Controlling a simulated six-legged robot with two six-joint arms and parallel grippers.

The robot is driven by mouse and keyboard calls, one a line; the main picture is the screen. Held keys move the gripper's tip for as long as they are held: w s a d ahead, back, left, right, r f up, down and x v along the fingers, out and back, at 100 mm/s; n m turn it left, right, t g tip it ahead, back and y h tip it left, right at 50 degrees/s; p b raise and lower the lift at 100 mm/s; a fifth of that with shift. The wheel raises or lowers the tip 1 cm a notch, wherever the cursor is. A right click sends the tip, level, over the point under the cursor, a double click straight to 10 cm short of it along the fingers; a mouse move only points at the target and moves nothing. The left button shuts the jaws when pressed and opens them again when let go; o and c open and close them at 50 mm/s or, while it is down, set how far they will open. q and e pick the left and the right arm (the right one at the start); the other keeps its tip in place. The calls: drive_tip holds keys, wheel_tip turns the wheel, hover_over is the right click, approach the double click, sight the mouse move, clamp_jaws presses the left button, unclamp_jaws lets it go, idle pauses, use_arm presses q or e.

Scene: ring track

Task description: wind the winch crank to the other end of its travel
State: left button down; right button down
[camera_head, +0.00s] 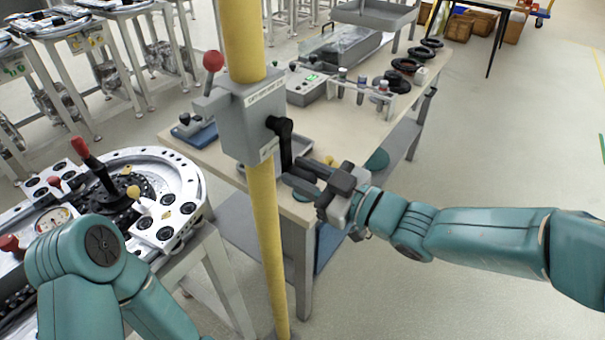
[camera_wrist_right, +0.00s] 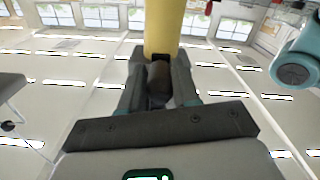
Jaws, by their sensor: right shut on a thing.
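The winch is a grey box (camera_head: 250,118) on a yellow upright pole (camera_head: 246,40). A black crank (camera_head: 286,148) comes out of its right side, and its arm hangs down from the hub. My right gripper (camera_head: 305,180) reaches in from the right at the lower end of the crank and is shut on the crank's handle. In the right wrist view the dark handle (camera_wrist_right: 159,82) sits between the two fingers, with the yellow pole (camera_wrist_right: 162,30) behind. My left arm shows at the lower left, but its gripper is out of view.
A red-knobbed lever (camera_head: 213,62) stands on the winch box's left side. Behind is a workbench (camera_head: 350,138) with a control box (camera_head: 302,86), black rings (camera_head: 407,65) and a tray. A round machine table (camera_head: 180,175) with levers stands at the left. The floor at right is clear.

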drive_tip(key=shift+w+d+f+n+b, duration=0.2)
drive_tip(key=shift+w+d+n+b, duration=0.3)
drive_tip(key=shift+n+b, duration=0.55)
drive_tip(key=w+d+r+n+b, duration=0.1)
drive_tip(key=w+d+r+n, duration=0.1)
drive_tip(key=r+n, duration=0.2)
drive_tip(key=w+d+r+n+b, duration=0.1)
drive_tip(key=r+n, duration=0.4)
drive_tip(key=n, duration=0.6)
drive_tip(key=shift+w+d+r, duration=0.15)
drive_tip(key=shift+w+d, duration=0.35)
drive_tip(key=shift+w, duration=0.85)
drive_tip(key=shift+r, duration=0.1)
